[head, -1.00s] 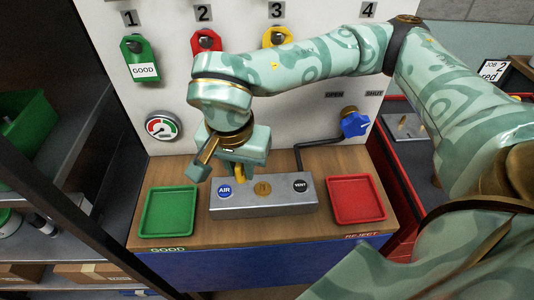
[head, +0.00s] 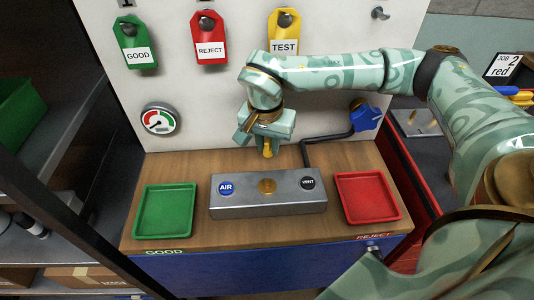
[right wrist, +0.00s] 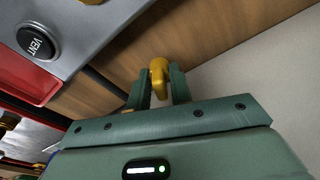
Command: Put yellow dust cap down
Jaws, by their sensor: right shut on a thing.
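My right gripper (head: 266,146) is shut on a yellow dust cap (head: 268,149). It holds the cap above the wooden bench, behind the metal block (head: 240,202). In the right wrist view the yellow cap (right wrist: 159,78) shows between the two green fingers (right wrist: 160,90), with wood and the pale wall panel around it. The metal block bears a blue AIR button, a brass port (head: 267,186) and a black VENT button (right wrist: 35,41). My left gripper is not in view.
A green tray (head: 140,212) stands left of the block and a red tray (head: 396,190) right of it. Bare wooden bench (head: 195,164) lies behind the block. A black pipe runs to a blue valve handle (head: 366,117). A gauge (head: 159,120) and tags hang on the wall panel.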

